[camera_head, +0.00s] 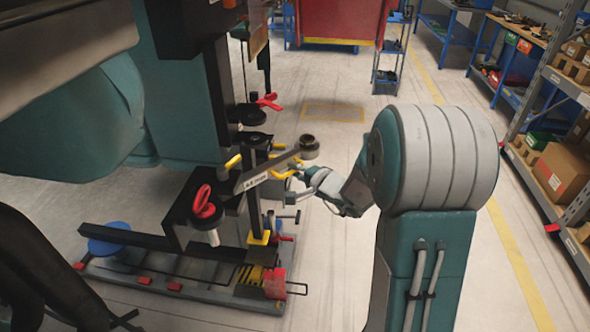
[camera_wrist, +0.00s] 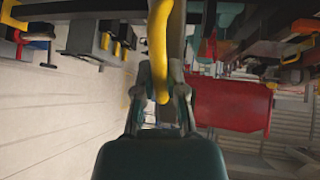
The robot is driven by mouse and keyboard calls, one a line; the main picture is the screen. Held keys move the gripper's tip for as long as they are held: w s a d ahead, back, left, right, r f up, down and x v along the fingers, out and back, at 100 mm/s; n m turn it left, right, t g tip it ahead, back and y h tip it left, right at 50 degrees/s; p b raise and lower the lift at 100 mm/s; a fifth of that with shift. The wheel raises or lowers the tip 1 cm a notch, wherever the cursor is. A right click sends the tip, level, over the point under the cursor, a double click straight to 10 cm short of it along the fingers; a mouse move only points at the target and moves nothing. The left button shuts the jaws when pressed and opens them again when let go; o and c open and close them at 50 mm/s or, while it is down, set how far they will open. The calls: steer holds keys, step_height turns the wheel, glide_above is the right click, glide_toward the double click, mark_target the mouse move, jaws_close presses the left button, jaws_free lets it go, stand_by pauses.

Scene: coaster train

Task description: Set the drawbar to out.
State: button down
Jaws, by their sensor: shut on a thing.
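My gripper (camera_head: 300,182) reaches in from the right and is shut on a yellow handle (camera_head: 281,173). In the wrist view the yellow handle (camera_wrist: 158,48) runs down between my two fingers (camera_wrist: 160,96), and its lower end shows between them. The handle is at the side of the coaster train's dark frame, just under a grey bar (camera_head: 282,162) with a white label and a round end. I cannot read the label. Which part is the drawbar, and how far out it stands, I cannot tell for sure; its joint to the handle is hidden.
A second yellow handle (camera_head: 232,162) is to the left. Shelves with boxes (camera_head: 563,170) line the right. Floor between is clear.

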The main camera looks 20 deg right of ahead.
steer(key=shift+s+f, duration=0.1)
steer(key=shift+f, duration=0.2)
steer(key=c, duration=0.7)
jaws_free()
steer(key=shift+a, duration=0.1)
steer(key=shift+r, duration=0.1)
steer(key=shift+r, duration=0.1)
steer(key=v, duration=1.1)
steer(key=shift+s, duration=0.35)
